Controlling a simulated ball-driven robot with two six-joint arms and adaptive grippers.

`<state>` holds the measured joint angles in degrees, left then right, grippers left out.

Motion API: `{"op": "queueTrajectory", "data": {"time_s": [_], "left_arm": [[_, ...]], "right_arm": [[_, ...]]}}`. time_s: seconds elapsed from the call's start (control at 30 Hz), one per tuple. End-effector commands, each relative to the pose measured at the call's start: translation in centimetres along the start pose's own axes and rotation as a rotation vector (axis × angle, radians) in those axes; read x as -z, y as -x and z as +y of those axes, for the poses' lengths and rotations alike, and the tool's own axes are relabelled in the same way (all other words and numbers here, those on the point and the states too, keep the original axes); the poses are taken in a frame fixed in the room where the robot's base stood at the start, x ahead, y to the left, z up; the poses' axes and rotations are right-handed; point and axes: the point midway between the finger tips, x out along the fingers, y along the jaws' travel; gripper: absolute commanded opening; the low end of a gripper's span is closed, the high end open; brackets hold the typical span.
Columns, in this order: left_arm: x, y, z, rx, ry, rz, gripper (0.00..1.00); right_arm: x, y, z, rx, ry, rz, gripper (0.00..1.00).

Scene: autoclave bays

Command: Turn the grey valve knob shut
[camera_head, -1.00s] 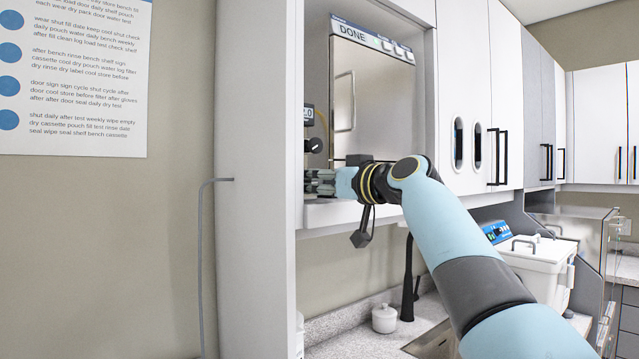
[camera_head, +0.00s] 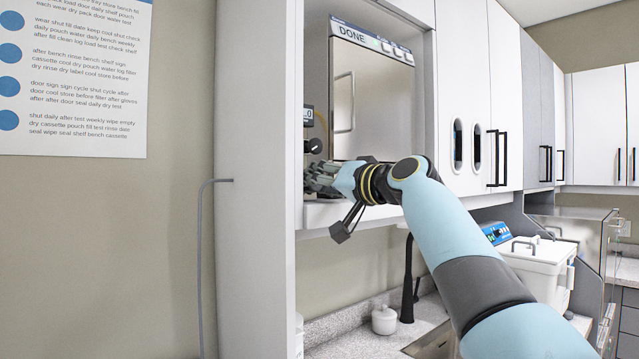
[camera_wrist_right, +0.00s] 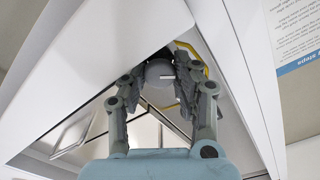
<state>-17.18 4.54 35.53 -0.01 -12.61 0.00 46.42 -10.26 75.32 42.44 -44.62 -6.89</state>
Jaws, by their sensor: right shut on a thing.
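The round grey valve knob (camera_wrist_right: 159,73) shows in the right wrist view, with a pale line across its face. My right gripper (camera_wrist_right: 161,80) has one finger on each side of the knob and is shut on it. In the head view my right gripper (camera_head: 318,178) reaches into the bay at its lower left, and its fingers hide the grey knob there. The autoclave door (camera_head: 372,100) is a shiny panel with a vertical handle, under a strip that reads DONE. My left gripper is not in view.
A black knob (camera_head: 315,146) sits just above my right gripper, below a small display (camera_head: 308,116). The bay's side wall (camera_head: 256,200) stands close on the left. A yellow hose (camera_wrist_right: 190,52) runs behind the knob. White cabinets (camera_head: 462,60) are to the right.

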Motion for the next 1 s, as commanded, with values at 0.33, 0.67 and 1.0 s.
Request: {"op": "queueTrajectory", "data": {"time_s": [0.33,0.67,1.0], "left_arm": [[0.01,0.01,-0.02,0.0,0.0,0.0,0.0],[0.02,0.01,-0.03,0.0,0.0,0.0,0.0],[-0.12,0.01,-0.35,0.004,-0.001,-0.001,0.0]], "right_arm": [[0.03,0.01,0.03,0.0,-0.024,0.001,0.0],[0.03,0.01,0.03,0.0,-0.023,0.001,0.49],[0.0,0.22,0.06,0.0,-0.023,0.0,0.53]]}}
